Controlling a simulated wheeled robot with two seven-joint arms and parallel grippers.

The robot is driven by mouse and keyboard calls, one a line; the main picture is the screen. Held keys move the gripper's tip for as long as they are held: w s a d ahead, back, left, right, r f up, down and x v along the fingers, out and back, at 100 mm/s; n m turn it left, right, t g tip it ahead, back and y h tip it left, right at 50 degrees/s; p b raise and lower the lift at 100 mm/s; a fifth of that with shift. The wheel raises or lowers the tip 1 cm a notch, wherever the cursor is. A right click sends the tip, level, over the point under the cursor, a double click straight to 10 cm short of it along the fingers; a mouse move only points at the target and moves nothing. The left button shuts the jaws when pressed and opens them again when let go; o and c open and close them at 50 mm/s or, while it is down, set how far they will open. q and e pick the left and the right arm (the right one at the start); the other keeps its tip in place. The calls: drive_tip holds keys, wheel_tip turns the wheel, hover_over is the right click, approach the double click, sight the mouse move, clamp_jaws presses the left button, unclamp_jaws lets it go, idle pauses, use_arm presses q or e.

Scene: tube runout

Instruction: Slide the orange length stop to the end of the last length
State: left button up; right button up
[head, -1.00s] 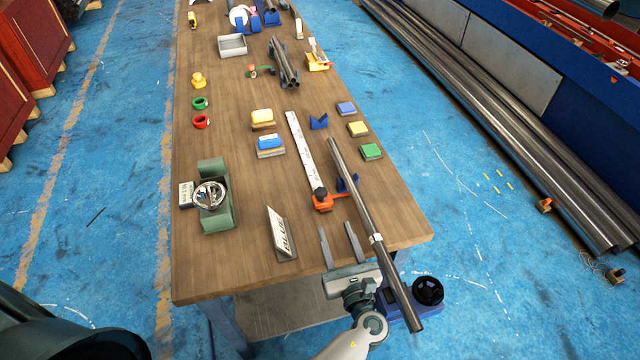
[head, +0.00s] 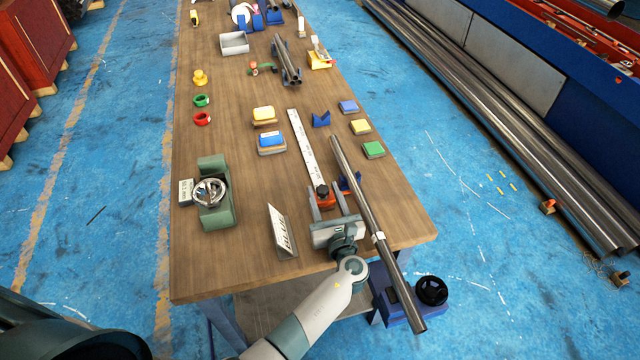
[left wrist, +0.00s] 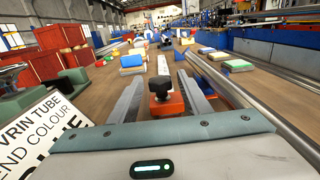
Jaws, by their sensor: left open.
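The orange length stop (head: 326,201) with its black knob sits at the near end of a long white marked rule (head: 306,148) lying on the table. My left gripper (head: 325,190) is open, low over the table, with one finger on each side of the stop. In the left wrist view the stop (left wrist: 174,106) shows between the two open fingers (left wrist: 164,88), with gaps beside it. A long grey steel tube (head: 363,195) runs just right of the stop and overhangs the near table edge. My right gripper is out of view.
A blue V-block (head: 321,120) stands right of the rule. A lettered sign (head: 281,232) stands left of my gripper, near a green clamp-like device (head: 216,208). Coloured blocks (head: 270,142) flank the rule. A blue unit with a black handwheel (head: 432,291) is below the tube's near end.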

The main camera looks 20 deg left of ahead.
use_arm(q)
drive_tip(key=shift+b+x, duration=0.4)
drive_tip(key=shift+x, duration=1.85)
drive_tip(key=shift+c, duration=0.6)
clamp_jaws()
